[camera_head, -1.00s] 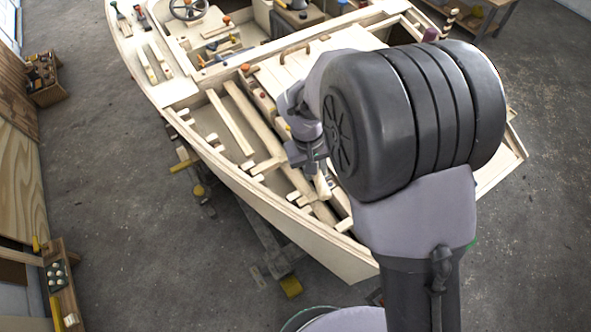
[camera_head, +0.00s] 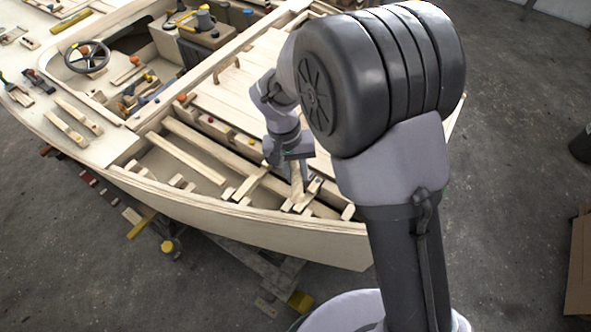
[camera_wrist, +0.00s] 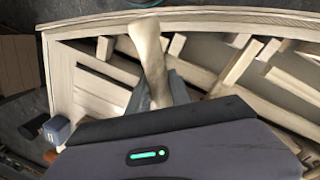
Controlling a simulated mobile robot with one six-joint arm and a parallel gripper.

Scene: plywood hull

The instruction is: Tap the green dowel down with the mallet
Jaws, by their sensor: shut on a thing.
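My gripper (camera_head: 285,160) is shut on a pale wooden handle, which I take to be the mallet's (camera_head: 297,182). The handle hangs below the jaws, over the hull's framed side bay. In the wrist view the flared handle (camera_wrist: 148,50) sticks up between the grey fingers (camera_wrist: 166,90). I cannot make out the mallet's head; it may be hidden by my gripper. I cannot pick out the green dowel in either view. Small coloured pegs sit along a rail left of my gripper: an orange one (camera_head: 182,98) and a yellow one (camera_head: 251,141) show; my arm may cover others.
The hull's side wall (camera_head: 200,209) runs along the front of the bay, with several cross slats (camera_head: 196,160) inside. A steering wheel (camera_head: 87,57) and loose tools lie farther left. A grey-blue block (camera_wrist: 57,130) shows at the wrist view's left. Yellow-tipped supports (camera_head: 299,301) stand below the hull.

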